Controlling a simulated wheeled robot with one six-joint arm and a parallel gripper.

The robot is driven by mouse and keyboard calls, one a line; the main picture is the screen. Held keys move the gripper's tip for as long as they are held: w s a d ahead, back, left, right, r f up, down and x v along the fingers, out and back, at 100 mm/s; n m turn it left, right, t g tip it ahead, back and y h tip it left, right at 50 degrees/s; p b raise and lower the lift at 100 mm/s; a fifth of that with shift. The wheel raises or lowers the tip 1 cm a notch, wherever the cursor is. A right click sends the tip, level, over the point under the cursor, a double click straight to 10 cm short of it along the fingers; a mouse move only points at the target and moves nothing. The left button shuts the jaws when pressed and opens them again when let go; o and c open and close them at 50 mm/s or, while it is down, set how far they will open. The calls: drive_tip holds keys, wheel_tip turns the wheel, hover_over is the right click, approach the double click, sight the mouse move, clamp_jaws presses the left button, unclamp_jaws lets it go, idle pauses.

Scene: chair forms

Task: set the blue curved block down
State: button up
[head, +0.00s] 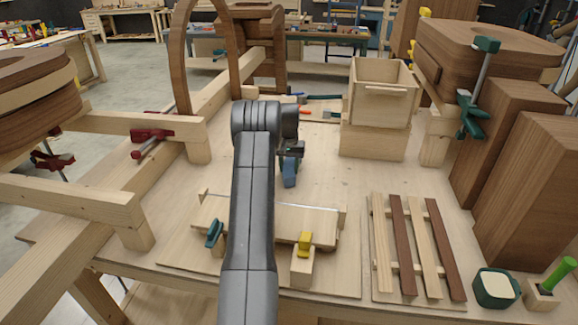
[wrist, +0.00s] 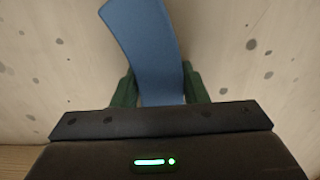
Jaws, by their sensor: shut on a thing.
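The blue curved block (head: 289,176) hangs below my gripper (head: 291,152) near the middle of the bench in the head view. In the wrist view the same blue block (wrist: 145,42) runs up from between the green finger pads of my gripper (wrist: 159,88), bending slightly. The pads are shut on its near end. The pale wooden bench top (head: 325,180) lies under it. I cannot tell whether the block's lower end touches the wood. My arm hides part of the bench.
A wooden jig with a teal clamp (head: 214,234) and a yellow clamp (head: 304,242) stands in front. A slatted rack (head: 418,240) lies right of it. A wooden box (head: 380,92) stands behind right. Bare bench lies right of the block.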

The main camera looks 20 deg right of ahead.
drive_tip(key=shift+f, duration=0.1)
drive_tip(key=o, duration=1.1)
drive_tip(key=shift+c, duration=0.2)
